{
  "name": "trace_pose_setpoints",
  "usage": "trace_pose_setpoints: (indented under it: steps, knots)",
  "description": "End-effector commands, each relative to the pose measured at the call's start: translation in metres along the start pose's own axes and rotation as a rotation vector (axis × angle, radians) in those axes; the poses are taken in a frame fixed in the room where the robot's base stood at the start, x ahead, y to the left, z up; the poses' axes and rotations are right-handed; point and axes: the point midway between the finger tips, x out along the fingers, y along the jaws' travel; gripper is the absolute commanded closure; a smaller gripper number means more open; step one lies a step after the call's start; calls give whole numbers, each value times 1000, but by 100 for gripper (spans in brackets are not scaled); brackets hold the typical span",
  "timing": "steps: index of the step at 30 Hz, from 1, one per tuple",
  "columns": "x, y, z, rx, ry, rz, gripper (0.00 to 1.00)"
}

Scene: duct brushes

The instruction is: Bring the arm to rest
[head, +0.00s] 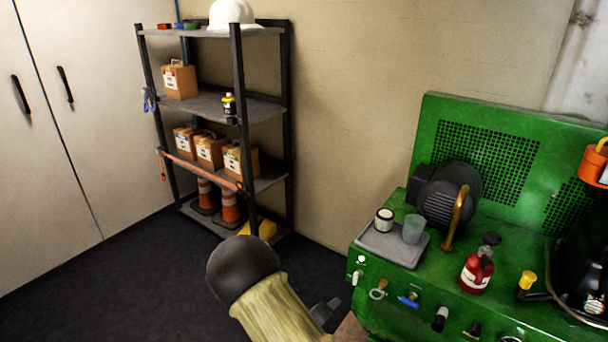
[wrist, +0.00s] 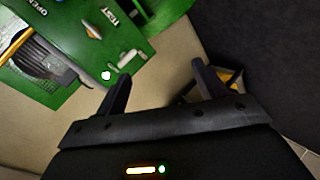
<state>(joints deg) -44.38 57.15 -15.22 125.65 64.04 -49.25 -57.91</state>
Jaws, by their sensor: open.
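My gripper (wrist: 160,70) shows in the wrist view with its two dark fingers spread apart. Nothing is held between them. In the head view my arm reaches in from the bottom middle, in front of the shelf and left of the green machine. The fingers cannot be made out clearly there.
A green machine (head: 465,128) stands at the right, bearing a grey tray (head: 379,247) with a white-lidded jar (head: 384,220) and a clear cup (head: 413,229), plus a red bottle (head: 477,272). A metal shelf (head: 196,104) with boxes and cones stands behind. Dark floor (head: 90,290) is clear at left.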

Motion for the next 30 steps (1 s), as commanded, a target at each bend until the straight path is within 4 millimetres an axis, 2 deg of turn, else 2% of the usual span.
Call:
trace_pose_setpoints:
  steps: [7,14,21,30]
  knots:
    - [-18,31,-4,279,-63,-324,29]
    - [-54,68,6,458,-138,-560,29]
    - [-103,113,40,563,-251,-717,29]
    - [-150,152,92,600,-394,-756,29]
